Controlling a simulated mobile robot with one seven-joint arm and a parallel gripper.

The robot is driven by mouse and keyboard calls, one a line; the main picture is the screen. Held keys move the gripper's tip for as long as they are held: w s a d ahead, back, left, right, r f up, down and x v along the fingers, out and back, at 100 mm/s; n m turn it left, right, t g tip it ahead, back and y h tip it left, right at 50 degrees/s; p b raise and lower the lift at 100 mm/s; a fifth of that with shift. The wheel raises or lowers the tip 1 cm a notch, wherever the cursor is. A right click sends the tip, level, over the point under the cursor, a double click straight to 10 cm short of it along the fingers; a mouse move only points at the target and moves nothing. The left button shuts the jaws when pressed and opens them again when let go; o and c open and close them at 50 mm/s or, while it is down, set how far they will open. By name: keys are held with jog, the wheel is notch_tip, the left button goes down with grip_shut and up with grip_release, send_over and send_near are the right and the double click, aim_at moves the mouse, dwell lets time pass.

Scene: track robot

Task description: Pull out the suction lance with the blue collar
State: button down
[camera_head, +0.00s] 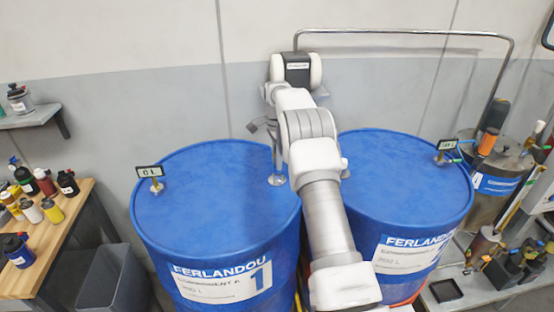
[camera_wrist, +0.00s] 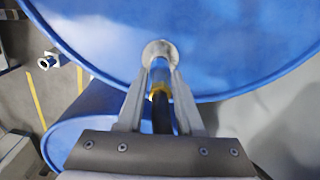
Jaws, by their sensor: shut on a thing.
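In the wrist view, my gripper (camera_wrist: 160,70) has its two fingers closed on a slim upright lance (camera_wrist: 160,90). The lance shows a yellow band and a dark part nearer the camera. Its far end meets a round silver fitting (camera_wrist: 160,50) near the rim of a blue drum. In the head view, a silver fitting (camera_head: 277,179) stands at the right side of drum 1's lid (camera_head: 215,175), below my wrist. My arm hides part of this area, and the fingers are hard to see there.
Drum 2 (camera_head: 405,165) stands close on the right, with a small sign (camera_head: 447,145) on its lid. Drum 1 bears another sign (camera_head: 150,172). A bent metal pipe (camera_head: 410,32) crosses above. Bottles on a wooden bench (camera_head: 65,215) are at left, a steel vessel (camera_head: 492,205) at right.

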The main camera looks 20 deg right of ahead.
jog(key=shift+r+p, duration=1.85)
jog(key=shift+r, duration=0.6)
